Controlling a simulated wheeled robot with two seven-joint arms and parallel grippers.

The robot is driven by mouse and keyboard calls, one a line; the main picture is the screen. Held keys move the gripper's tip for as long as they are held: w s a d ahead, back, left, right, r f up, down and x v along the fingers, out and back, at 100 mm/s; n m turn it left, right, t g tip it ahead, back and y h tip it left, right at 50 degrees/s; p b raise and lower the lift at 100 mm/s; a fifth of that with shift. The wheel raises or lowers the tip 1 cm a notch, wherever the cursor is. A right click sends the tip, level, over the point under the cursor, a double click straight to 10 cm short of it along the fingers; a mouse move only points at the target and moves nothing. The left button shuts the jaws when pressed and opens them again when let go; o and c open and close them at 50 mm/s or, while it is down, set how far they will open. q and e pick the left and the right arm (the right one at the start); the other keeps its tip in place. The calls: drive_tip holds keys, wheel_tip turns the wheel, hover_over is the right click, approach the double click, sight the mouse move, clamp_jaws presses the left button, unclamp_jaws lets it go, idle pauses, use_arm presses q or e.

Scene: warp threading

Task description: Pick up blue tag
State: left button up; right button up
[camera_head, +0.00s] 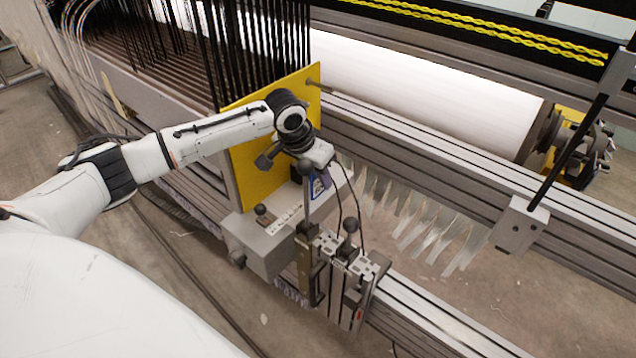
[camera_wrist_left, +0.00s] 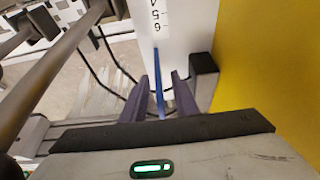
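In the left wrist view the blue tag (camera_wrist_left: 158,85) is a thin, nearly edge-on blue strip in front of a white block. My left gripper (camera_head: 324,178) points down at it. In the wrist view the dark fingers of my left gripper (camera_wrist_left: 161,92) stand on both sides of the strip, with gaps visible, so it is open around the tag. The fingers partly hide the tag in the head view. My right gripper is not seen.
The yellow panel (camera_head: 262,165) stands close beside the gripper; it also fills the right of the wrist view (camera_wrist_left: 270,70). A grey control box (camera_head: 275,238) with knobs and a clamp unit (camera_head: 335,275) sit below. Black cables hang nearby.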

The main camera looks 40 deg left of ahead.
use_arm(q)
clamp_jaws()
drive_tip(key=shift+r, duration=0.15)
wheel_tip(320, 180, up, 28)
drive_tip(key=p, duration=0.6)
drive_tip(key=shift+p, duration=0.4)
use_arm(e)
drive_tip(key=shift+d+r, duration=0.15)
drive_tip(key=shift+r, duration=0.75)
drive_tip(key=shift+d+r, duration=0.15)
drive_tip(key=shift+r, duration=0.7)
